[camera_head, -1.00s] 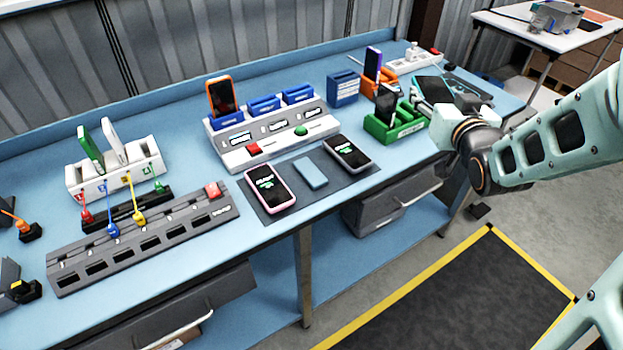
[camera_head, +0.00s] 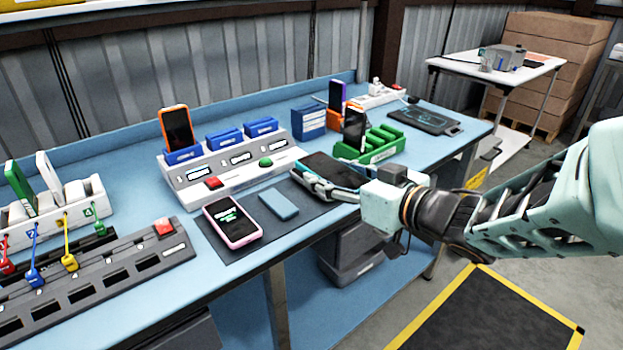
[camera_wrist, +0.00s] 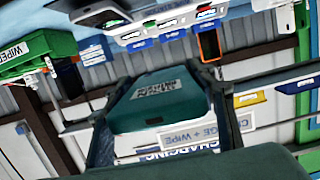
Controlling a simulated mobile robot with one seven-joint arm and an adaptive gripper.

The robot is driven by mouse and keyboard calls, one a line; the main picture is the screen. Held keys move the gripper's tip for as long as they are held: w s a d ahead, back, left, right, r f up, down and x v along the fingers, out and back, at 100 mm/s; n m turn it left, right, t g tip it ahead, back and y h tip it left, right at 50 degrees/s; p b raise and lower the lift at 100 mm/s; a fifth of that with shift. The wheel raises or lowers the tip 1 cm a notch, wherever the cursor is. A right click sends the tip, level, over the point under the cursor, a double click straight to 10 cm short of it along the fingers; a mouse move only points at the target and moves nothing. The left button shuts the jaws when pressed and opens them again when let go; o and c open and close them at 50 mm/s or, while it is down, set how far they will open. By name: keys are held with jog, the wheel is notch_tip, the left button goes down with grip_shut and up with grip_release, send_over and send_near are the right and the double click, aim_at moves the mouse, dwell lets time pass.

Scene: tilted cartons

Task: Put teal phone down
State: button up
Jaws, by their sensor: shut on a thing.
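The teal phone (camera_wrist: 160,100) is between my gripper's two fingers in the wrist view, with a printed label on its facing side. In the head view, my gripper (camera_head: 328,182) is shut on the phone (camera_head: 336,168), whose dark face is up. It holds the phone over the right end of the dark mat (camera_head: 222,250), near the green stand. I cannot tell whether the phone touches anything below. The grey phone seen earlier on the mat's right is hidden in the head view.
A pink-edged phone (camera_head: 233,222) and a small blue slab (camera_head: 278,204) lie on the mat. Behind is a white dock (camera_head: 230,172) with an orange phone (camera_head: 176,128). The green stand (camera_head: 372,146) holds a dark phone; a tablet (camera_head: 424,118) lies farther right.

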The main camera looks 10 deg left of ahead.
aim_at(273, 197)
jog(key=shift+s+a+r, duration=0.1)
jog(key=shift+r, duration=0.55)
jog(key=w+a+f+b, duration=0.1)
jog(key=a, duration=0.1)
jog(key=w+a+f+b, duration=0.1)
jog(key=a+f, duration=0.1)
jog(key=a, duration=0.1)
jog(key=w+a+f+b, duration=0.1)
jog(key=a+b, duration=0.1)
jog(key=a, duration=0.1)
jog(key=shift+w+f, duration=0.3)
jog(key=shift+f, duration=0.05)
jog(key=a+f, duration=0.1)
jog(key=w+a+f+b, duration=0.1)
jog(key=f, duration=0.1)
jog(key=w+a+f+b, duration=0.1)
jog(key=a, duration=0.1)
jog(key=shift+f, duration=0.3)
jog(key=f, duration=0.1)
jog(key=f+b, duration=0.1)
jog(key=f, duration=0.1)
jog(key=shift+w+a, duration=0.1)
jog(key=shift+a, duration=0.25)
jog(key=shift+f, duration=0.25)
jog(key=shift+b, duration=0.3)
jog(key=shift+f, duration=0.35)
jog(key=o, duration=1.3)
jog(key=shift+r, duration=0.1)
